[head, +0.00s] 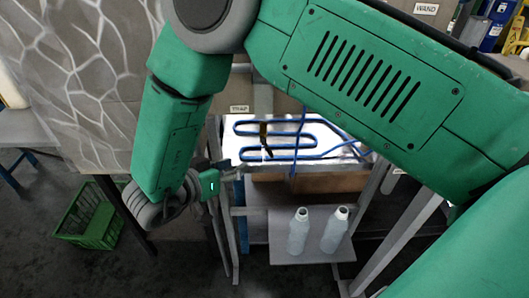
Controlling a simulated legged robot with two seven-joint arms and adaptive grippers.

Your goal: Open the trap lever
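A small sign reading TRAP (240,109) is fixed on the frame above the bright opening. A thin dark brown upright piece (264,136) hangs in front of the blue tubing; I cannot tell whether it is the trap lever. My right arm comes in from the right and bends down at the left. My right gripper (224,168) is small and partly hidden by its wrist, beside the frame's left post, below the TRAP sign. Whether its fingers are open or shut is unclear. I see nothing held in it. My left gripper is out of view.
Blue looped tubing (290,154) fills the opening. Two pale bottles (299,232) (335,230) stand on a lower shelf (290,252). A green crate (92,215) sits on the dark floor at left. A WAND sign (426,9) is at upper right.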

